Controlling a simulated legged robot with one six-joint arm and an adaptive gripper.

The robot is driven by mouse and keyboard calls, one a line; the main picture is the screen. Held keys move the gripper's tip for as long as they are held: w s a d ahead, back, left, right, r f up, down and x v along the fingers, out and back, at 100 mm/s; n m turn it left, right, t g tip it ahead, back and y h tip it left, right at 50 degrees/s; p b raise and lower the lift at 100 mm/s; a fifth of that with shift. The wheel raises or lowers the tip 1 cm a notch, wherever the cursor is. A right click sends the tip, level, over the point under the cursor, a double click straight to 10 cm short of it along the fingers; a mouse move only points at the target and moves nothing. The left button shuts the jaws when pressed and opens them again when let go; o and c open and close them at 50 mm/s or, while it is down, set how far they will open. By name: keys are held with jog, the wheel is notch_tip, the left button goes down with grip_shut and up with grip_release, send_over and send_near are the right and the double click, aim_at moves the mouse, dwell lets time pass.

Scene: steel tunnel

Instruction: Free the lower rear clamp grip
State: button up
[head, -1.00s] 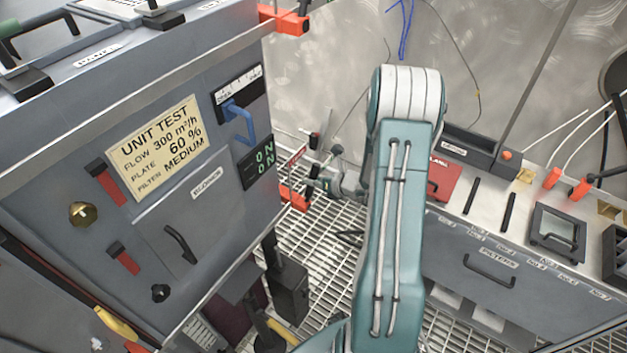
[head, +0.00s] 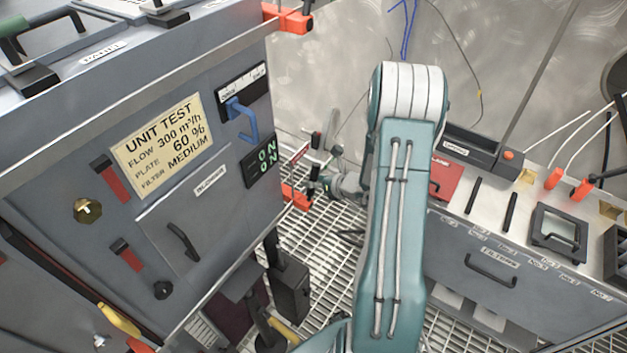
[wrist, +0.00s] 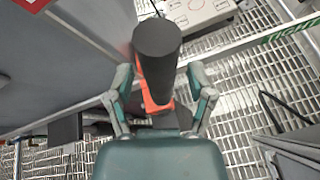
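The lower rear clamp (head: 296,196) is orange-red and sits at the far lower corner of the grey unit in the head view. Its grip, a dark cylinder (wrist: 157,55), stands up toward the camera in the wrist view, with orange-red clamp parts below it. My gripper (wrist: 163,85) has one finger on each side of the grip. The fingers are spread, with a visible gap on the right side; contact on the left is unclear. In the head view my gripper (head: 318,182) is small beside the clamp and partly hidden by my arm.
The grey unit (head: 210,205) with its sign panel fills the left. Another orange clamp (head: 288,19) sits at its upper rear corner. A bench (head: 520,262) with drawers stands on the right. Metal grating floor (head: 345,260) lies between them.

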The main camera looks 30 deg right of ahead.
jog(key=v, duration=1.2)
jog(key=shift+d+f, duration=0.1)
jog(key=shift+f, duration=0.1)
